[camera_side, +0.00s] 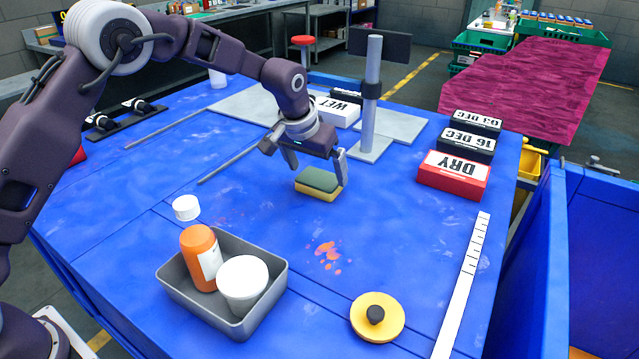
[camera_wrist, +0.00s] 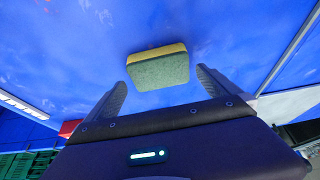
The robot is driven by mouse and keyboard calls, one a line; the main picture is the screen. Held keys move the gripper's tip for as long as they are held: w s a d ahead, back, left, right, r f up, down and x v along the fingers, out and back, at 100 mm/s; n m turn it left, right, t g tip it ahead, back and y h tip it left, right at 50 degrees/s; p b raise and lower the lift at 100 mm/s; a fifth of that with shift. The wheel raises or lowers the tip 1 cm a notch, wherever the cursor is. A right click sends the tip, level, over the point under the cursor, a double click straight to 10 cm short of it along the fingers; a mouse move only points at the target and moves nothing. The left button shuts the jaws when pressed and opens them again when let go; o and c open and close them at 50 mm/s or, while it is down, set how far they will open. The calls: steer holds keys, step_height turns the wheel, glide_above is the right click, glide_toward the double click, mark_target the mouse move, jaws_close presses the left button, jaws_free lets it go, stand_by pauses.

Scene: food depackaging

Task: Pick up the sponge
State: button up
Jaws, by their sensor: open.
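The sponge (camera_side: 319,184) lies flat on the blue table near its middle, green on top and yellow below. It also shows in the wrist view (camera_wrist: 158,70), just beyond the fingertips and between their lines. My gripper (camera_side: 313,158) is open above the sponge, with one finger to its left and one to its right in the side view. In the wrist view my gripper (camera_wrist: 160,80) holds nothing. I see no contact between the fingers and the sponge.
A metal tray (camera_side: 170,277) with an orange bottle and white cup stands front left. A grey post (camera_side: 372,95) on a plate stands behind the sponge. A red DRY block (camera_side: 453,176) lies right. A yellow disc (camera_side: 377,317) and white ruler (camera_side: 462,285) lie in front.

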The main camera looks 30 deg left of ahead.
mark_target(318, 179)
steer(key=shift+x, duration=1.15)
steer(key=c, duration=1.1)
step_height(318, 179, up, 10)
steer(key=shift+r, duration=0.1)
steer(key=shift+c, duration=0.2)
